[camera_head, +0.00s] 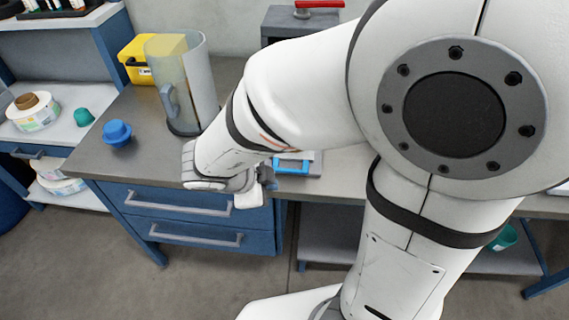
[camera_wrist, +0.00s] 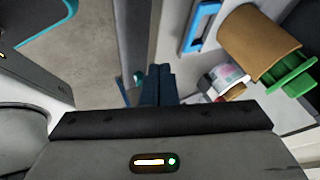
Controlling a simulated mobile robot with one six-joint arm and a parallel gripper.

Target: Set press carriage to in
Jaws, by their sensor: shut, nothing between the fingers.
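My gripper (camera_wrist: 157,84) is shut and empty, its two dark fingers together in the wrist view. Beyond and right of it in that view are a brown cardboard roll (camera_wrist: 258,40), a green bracket-like part (camera_wrist: 290,72) and a white label reel with a pink print (camera_wrist: 228,77). A blue-framed part (camera_wrist: 201,24) lies above these on a pale surface. The blue-framed part also shows in the head view (camera_head: 292,166), at the bench's front, partly behind my arm. I cannot pick out the press carriage for certain; my arm hides much of the bench.
On the grey bench (camera_head: 100,150) stand a clear jug (camera_head: 195,85), a blue knob-like item (camera_head: 118,134) and a yellow box (camera_head: 140,55). A grey box with a red handle (camera_head: 318,4) is at the back. Blue drawers (camera_head: 185,205) are below. Shelves with reels are left.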

